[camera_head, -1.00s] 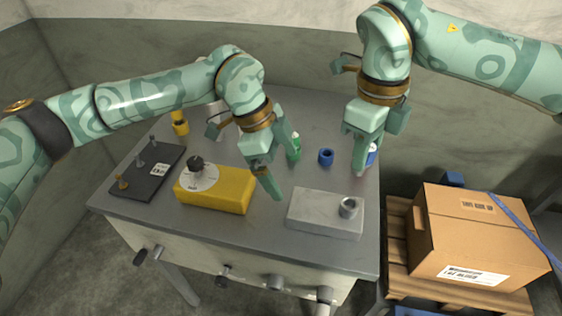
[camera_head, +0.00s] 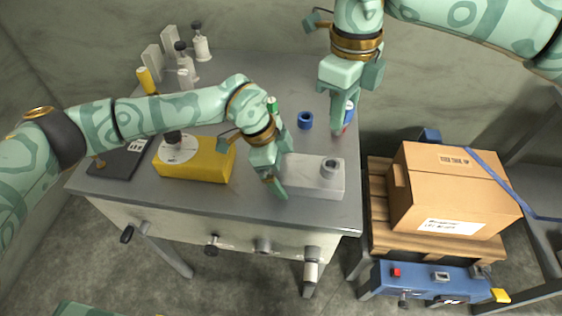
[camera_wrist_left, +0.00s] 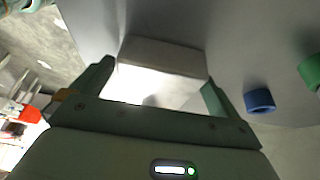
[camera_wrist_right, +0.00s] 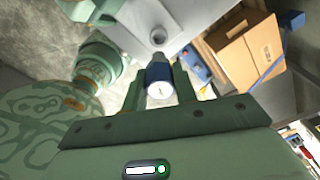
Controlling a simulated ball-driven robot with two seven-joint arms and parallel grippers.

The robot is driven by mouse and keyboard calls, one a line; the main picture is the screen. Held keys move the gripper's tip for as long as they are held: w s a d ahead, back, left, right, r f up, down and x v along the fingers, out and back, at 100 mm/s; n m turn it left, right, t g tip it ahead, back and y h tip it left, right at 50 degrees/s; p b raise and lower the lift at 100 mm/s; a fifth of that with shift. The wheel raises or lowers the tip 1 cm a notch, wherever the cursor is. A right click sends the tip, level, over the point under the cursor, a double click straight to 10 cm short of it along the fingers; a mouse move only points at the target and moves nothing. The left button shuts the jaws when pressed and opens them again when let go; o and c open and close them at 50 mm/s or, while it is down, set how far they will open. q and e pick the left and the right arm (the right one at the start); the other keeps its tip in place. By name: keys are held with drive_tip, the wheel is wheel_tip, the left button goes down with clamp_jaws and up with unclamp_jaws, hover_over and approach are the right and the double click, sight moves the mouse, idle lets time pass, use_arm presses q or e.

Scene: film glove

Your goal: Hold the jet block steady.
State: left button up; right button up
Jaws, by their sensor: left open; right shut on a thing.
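The jet block, a pale grey rectangular block (camera_head: 308,178) with a short round metal fitting (camera_head: 329,167) on top, lies near the table's front right. My left gripper (camera_head: 279,172) is open at its left end. In the left wrist view the block (camera_wrist_left: 162,57) shows between the two spread fingers; I cannot tell whether they touch it. My right gripper (camera_head: 344,118) is shut on a blue and white cylinder (camera_head: 349,110), with a red part low on it, behind the fitting. The right wrist view shows this cylinder (camera_wrist_right: 159,82) between the fingers, apart from the fitting.
A yellow box (camera_head: 200,160) with a round dial stands left of the block, beside a dark plate (camera_head: 120,160). A blue ring (camera_head: 305,120) lies behind the block. Bottles stand at the back left. A carton (camera_head: 450,190) on a pallet is right of the table.

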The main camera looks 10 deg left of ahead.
use_arm(q)
drive_tip(key=c, duration=1.3)
use_arm(e)
drive_tip(key=shift+f+m+g, duration=0.2)
drive_tip(key=shift+f+m, duration=0.35)
drive_tip(key=shift+f, duration=1.4)
drive_tip(key=shift+f+m+g, duration=0.2)
drive_tip(key=shift+f+m, duration=0.35)
drive_tip(key=shift+f, duration=1.4)
